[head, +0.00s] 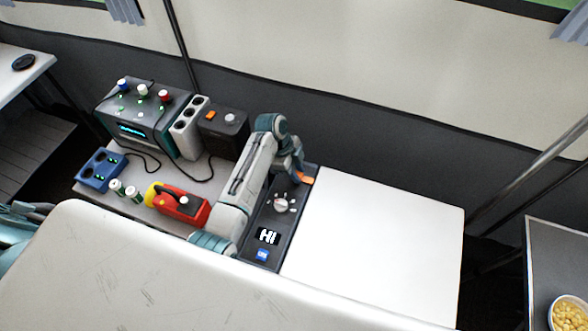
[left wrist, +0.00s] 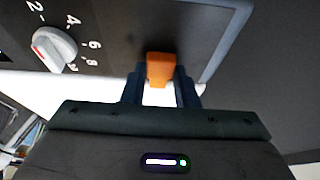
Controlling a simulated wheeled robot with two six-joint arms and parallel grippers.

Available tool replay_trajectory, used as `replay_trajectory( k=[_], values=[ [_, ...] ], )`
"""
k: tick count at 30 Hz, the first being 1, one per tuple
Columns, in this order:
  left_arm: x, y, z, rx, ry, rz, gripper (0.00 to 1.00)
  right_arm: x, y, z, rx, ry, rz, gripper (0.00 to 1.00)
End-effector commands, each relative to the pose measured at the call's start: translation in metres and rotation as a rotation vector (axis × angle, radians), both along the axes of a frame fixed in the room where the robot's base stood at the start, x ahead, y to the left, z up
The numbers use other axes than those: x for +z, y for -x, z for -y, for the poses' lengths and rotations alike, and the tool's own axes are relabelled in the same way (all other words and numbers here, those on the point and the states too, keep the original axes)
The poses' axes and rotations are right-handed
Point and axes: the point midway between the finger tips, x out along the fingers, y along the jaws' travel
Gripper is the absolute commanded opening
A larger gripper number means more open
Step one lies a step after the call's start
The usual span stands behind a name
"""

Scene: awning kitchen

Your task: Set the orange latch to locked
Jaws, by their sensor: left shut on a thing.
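The orange latch (head: 307,179) sits at the far right corner of a dark control panel (head: 254,240). In the left wrist view the orange latch (left wrist: 160,69) stands between the two dark fingers of my left gripper (left wrist: 161,85). My left gripper (head: 302,174) is shut on the latch in the head view too, its arm reaching over the left side of the panel. The latch's base and any lock markings are hidden or too small to read. My right gripper is in neither view.
A white knob (head: 281,205) with numbers stands on the panel; it also shows in the left wrist view (left wrist: 54,47). A display (head: 267,236) reads "HI". A blank white surface (head: 375,240) lies right of the panel. A red and yellow device (head: 180,205) stands left of my arm.

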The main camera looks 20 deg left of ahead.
Motion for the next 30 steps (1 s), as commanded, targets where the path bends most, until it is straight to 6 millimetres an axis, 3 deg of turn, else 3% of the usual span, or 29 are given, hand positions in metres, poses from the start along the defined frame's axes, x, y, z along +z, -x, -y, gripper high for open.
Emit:
replay_trajectory(
  k=[4, 12, 13, 16, 26, 30],
  values=[
    [0.002, 0.001, 0.025, -0.001, 0.004, -0.002, 0.00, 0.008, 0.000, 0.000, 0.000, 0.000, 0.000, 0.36],
    [0.001, 0.001, 0.028, 0.000, 0.005, 0.000, 0.00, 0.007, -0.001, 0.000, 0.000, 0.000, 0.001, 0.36],
    [0.001, 0.001, 0.028, 0.000, 0.005, 0.000, 0.28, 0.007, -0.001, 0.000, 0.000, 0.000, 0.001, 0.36],
    [0.000, 0.001, 0.028, 0.000, 0.004, 0.000, 0.48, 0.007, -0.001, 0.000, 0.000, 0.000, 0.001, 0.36],
    [0.002, 0.001, 0.026, 0.000, 0.002, 0.000, 0.49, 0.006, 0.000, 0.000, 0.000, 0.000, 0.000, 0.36],
    [0.016, 0.000, 0.020, 0.000, 0.001, 0.003, 0.49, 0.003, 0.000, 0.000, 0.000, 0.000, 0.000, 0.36]
  ],
)
